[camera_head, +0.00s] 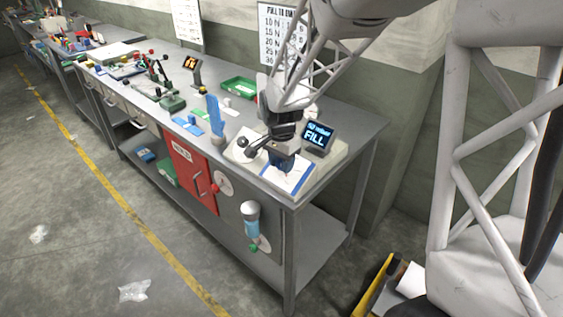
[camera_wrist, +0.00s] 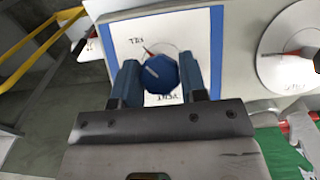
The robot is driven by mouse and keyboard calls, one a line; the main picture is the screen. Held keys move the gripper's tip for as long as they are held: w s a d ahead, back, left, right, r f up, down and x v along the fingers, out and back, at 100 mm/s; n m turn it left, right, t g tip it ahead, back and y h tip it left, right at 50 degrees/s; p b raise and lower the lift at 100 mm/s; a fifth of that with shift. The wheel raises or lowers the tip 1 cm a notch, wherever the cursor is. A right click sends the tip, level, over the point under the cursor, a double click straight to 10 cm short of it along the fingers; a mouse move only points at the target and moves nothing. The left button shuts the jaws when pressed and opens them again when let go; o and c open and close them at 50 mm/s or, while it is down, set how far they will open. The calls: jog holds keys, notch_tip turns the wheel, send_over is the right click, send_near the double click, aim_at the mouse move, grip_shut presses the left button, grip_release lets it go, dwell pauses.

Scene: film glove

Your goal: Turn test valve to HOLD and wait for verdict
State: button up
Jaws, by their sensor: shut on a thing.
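The test valve's blue faceted knob (camera_wrist: 161,74) has a white line on its face, tilted toward the upper left in the wrist view. It sits on a white plate with a blue border (camera_wrist: 121,33); a short red mark shows above the knob. The lettering appears upside down and partly hidden; one word below looks like VENT. My gripper (camera_wrist: 160,80) is shut on the knob, one blue finger on each side. In the head view my gripper (camera_head: 282,160) points down at the bench's near right corner and hides the knob. The dark display (camera_head: 318,137) beside it reads FILL.
A round dial (camera_wrist: 292,52) with a red needle is right of the plate in the wrist view. A blue hand-shaped form (camera_head: 214,117) stands left of my gripper. A green tray (camera_head: 239,87) lies farther back. A red cabinet (camera_head: 190,170) is below the bench top (camera_head: 325,100).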

jog(key=shift+n, duration=0.3)
jog(key=n+g+h, duration=0.1)
jog(key=n, duration=0.1)
jog(key=shift+a+n, duration=0.1)
jog(key=shift+n, duration=0.3)
jog(key=n+h, duration=0.2)
jog(key=n, duration=0.1)
jog(key=shift+g, duration=0.3)
jog(key=n+h, duration=0.3)
jog(key=n, duration=0.3)
jog(key=shift+a, duration=0.1)
jog(key=o, duration=0.9)
